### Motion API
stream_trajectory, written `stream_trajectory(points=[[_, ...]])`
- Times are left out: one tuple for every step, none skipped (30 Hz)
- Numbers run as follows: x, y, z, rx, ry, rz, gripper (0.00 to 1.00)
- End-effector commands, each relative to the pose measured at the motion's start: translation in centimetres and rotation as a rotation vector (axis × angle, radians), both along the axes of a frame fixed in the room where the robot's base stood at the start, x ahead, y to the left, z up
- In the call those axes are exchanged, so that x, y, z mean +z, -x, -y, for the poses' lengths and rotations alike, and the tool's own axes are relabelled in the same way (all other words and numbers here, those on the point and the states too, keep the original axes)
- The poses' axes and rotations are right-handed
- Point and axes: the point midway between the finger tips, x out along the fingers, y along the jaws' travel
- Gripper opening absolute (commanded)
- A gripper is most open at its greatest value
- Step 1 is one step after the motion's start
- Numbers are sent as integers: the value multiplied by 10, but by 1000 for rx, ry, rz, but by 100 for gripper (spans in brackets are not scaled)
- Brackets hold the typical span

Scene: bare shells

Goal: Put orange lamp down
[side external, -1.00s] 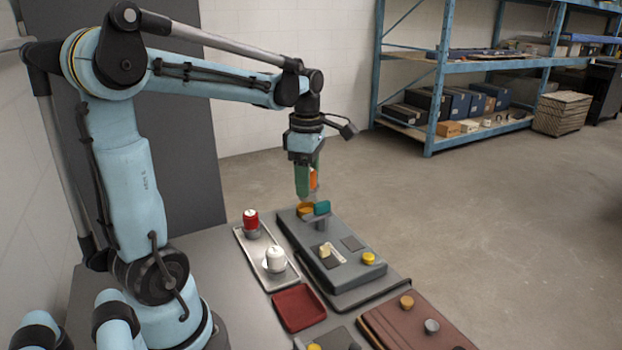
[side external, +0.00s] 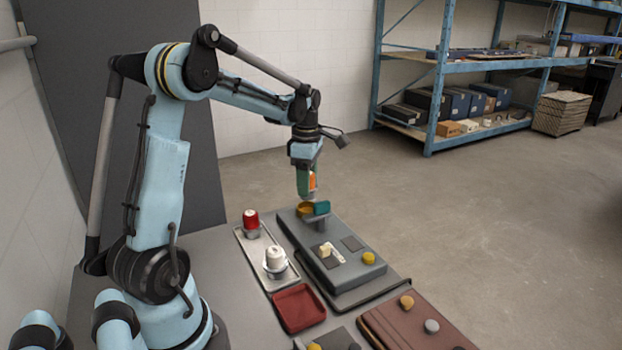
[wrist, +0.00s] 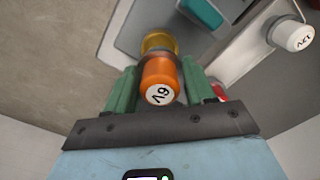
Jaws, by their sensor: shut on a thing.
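My gripper (side external: 306,192) has green fingers and is shut on the orange lamp (side external: 313,181). In the wrist view the orange lamp (wrist: 159,73) sits between the two fingers, with its white marked end toward the camera. Beyond its far end is a round yellow holder (wrist: 158,42), which also shows in the side view (side external: 304,209) just under the fingertips on the grey block (side external: 345,271). I cannot tell whether the lamp touches the holder or is still just above it.
A teal holder (side external: 322,207) stands close to the right of the yellow one. A metal tray (side external: 262,268) left of the block holds a red lamp (side external: 251,218) and a white lamp (side external: 275,257). An empty red tray (side external: 299,308) and a brown board (side external: 402,338) lie nearer.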

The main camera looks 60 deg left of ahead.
Motion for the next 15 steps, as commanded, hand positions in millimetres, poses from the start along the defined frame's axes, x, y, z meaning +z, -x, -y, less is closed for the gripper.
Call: stream_trajectory(points=[[-2,0,-2,0,0,0,23],[-4,0,-2,0,0,0,23],[-9,0,-2,-1,0,0,23],[-13,0,-2,-1,0,0,23],[-17,0,-2,-1,0,0,23],[-23,0,-2,-1,0,0,23],[-27,0,-2,-1,0,0,23],[-31,0,-2,-1,0,0,23],[-35,0,-2,-1,0,0,23],[-37,0,-2,-1,0,0,23],[-39,0,-2,-1,0,0,23],[-41,0,-1,-1,0,0,23],[-41,0,-1,0,0,0,23],[-41,0,-1,0,0,0,23],[-41,0,-1,0,0,0,23]])
